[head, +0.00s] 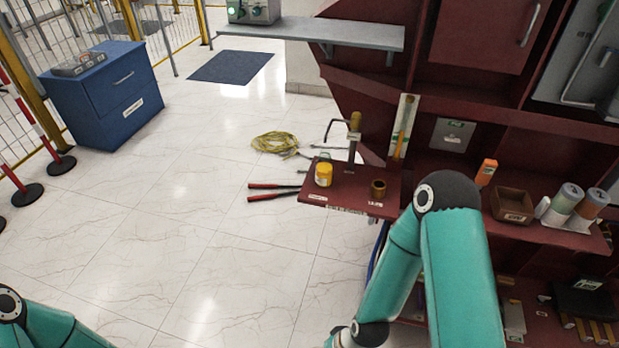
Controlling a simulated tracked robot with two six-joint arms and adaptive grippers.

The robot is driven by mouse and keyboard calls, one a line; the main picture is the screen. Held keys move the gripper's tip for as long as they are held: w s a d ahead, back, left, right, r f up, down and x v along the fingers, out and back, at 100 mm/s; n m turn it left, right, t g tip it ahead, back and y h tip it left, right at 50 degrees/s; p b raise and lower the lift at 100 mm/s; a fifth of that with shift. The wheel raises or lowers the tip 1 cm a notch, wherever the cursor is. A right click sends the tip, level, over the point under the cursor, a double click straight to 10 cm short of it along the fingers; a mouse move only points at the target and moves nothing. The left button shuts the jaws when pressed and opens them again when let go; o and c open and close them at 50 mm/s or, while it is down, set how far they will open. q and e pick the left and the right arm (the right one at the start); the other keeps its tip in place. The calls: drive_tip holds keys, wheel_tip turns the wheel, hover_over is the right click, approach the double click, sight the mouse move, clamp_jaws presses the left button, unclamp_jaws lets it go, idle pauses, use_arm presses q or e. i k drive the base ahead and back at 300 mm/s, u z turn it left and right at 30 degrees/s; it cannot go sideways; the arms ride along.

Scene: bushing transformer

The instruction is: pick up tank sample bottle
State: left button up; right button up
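A small yellow jar (323,175) with a pale label stands upright near the left end of a dark red shelf (345,198); I cannot tell whether it is the tank sample bottle. A brown-gold cup-like piece (378,188) stands to its right on the same shelf. Two cylinders, one grey-green (566,199) and one orange-brown (593,204), lean on the right-hand shelf. My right arm crosses in front of the shelves, and its gripper is out of view. Only a part of my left arm shows at the lower left; its gripper is out of view too.
An open brown box (512,204) and an orange box (487,172) sit on the right shelf. Red-handled tool (272,191) and yellow coiled cable (273,143) lie on the floor. A blue cabinet (105,95) stands at left.

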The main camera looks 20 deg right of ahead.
sight(324, 165)
drive_tip(key=z, duration=0.15)
drive_tip(key=i, duration=0.95)
drive_tip(key=u, duration=0.1)
